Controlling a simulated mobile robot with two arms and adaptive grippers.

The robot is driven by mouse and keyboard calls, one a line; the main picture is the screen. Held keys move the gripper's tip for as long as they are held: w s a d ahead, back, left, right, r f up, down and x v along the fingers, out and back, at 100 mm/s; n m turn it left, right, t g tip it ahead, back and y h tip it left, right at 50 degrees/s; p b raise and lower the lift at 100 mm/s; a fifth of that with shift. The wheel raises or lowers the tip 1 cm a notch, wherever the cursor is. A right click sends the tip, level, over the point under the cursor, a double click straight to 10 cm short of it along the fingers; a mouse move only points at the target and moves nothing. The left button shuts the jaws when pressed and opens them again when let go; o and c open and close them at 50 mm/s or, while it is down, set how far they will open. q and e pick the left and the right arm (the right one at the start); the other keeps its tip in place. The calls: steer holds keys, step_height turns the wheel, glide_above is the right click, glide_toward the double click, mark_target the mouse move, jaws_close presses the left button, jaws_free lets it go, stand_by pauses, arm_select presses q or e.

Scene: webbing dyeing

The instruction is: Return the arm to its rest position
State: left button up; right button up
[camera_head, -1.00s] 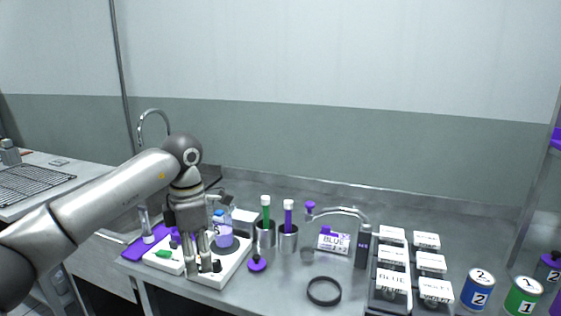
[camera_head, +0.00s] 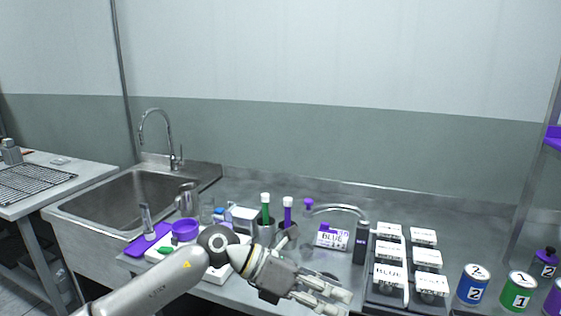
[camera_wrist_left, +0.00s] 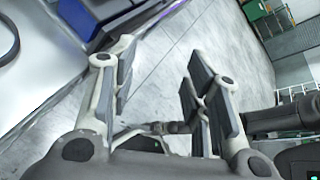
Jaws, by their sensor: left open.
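My left arm comes in from the lower left in the head view. Its gripper (camera_head: 325,296) points right, near the table's front edge, below the label card. In the left wrist view the two fingers (camera_wrist_left: 160,92) are apart with nothing between them, and the grey floor (camera_wrist_left: 190,40) shows behind.
A sink (camera_head: 110,197) lies left. The back of the table is mostly free.

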arm_select(q)
step_height(320, 180, up, 8)
steer(key=s+d+n+t+h, duration=0.1)
steer(key=d+n+t+h, duration=0.1)
steer(key=n+t+h, duration=0.45)
steer(key=w+a+n+t+y, duration=0.45)
steer(key=a+n+t, duration=0.6)
steer(key=n, duration=0.75)
steer(key=s+a+f+n+y, duration=0.1)
steer(key=a+f+n+y, duration=1.2)
steer(key=f+n, duration=0.3)
steer(key=s+a+f+n+g+y, duration=0.2)
steer(key=s+a+f+n+g, duration=0.3)
steer(key=s+f, duration=0.7)
steer(key=s+a+f+n+g, duration=0.1)
steer(key=s+a+f+g, duration=0.2)
steer(key=s, duration=0.5)
steer(key=s+f+n+g, duration=0.1)
steer(key=s+f+g, duration=0.3)
steer(key=s, duration=0.3)
step_height(320, 180, down, 26)
steer(key=s+g, duration=0.1)
steer(key=s+a+f+g, duration=0.1)
steer(key=s+a+f, duration=0.2)
steer(key=s+f, duration=1.3)
steer(key=shift+s+f+m, duration=0.15)
steer(key=shift+s+m, duration=0.3)
steer(key=shift+s, duration=0.2)
